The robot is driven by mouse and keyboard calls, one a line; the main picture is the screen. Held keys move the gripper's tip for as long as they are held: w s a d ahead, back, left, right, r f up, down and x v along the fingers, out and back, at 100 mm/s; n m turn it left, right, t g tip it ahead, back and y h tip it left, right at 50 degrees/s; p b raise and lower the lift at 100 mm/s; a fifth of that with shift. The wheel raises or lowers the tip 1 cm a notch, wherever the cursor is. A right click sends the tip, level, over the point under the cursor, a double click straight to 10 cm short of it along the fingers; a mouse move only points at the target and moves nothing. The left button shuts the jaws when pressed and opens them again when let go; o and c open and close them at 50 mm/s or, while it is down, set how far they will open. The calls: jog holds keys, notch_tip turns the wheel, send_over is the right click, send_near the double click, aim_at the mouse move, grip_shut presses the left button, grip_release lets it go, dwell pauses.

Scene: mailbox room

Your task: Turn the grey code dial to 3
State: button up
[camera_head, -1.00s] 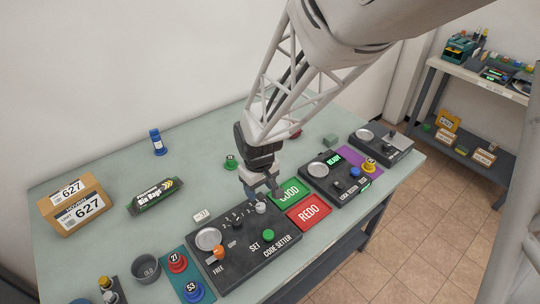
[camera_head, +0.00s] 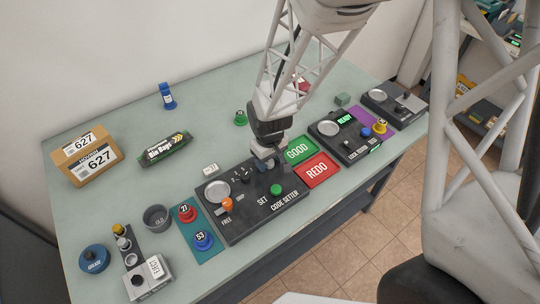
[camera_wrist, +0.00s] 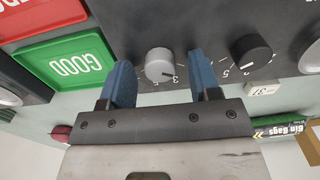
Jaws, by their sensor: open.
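The grey code dial (camera_wrist: 159,62) is a small round knob on the dark code setter panel (camera_head: 238,225). In the wrist view it sits between my gripper's two blue fingers (camera_wrist: 160,72), with a narrow gap on each side. A short dark mark on the dial's face points to the lower right, towards a printed 3 (camera_wrist: 177,79). In the head view my gripper (camera_head: 264,163) is down over the panel's right rear part and largely hides the grey dial. My gripper is open. A black dial (camera_wrist: 250,49) stands beside it, outside the fingers.
The panel also carries a green SET button (camera_head: 276,190), an orange knob (camera_head: 227,204) and a round silver plate (camera_head: 217,191). Green GOOD (camera_head: 298,150) and red REDO (camera_head: 317,170) pads lie to the right. A small white tag (camera_head: 210,169) lies behind the panel.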

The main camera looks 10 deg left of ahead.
dwell(0.3)
jog(key=c, duration=0.9)
jog(key=shift+m, duration=0.4)
jog(key=m, duration=0.3)
jog(key=shift+m, duration=2)
jog(key=o, duration=0.9)
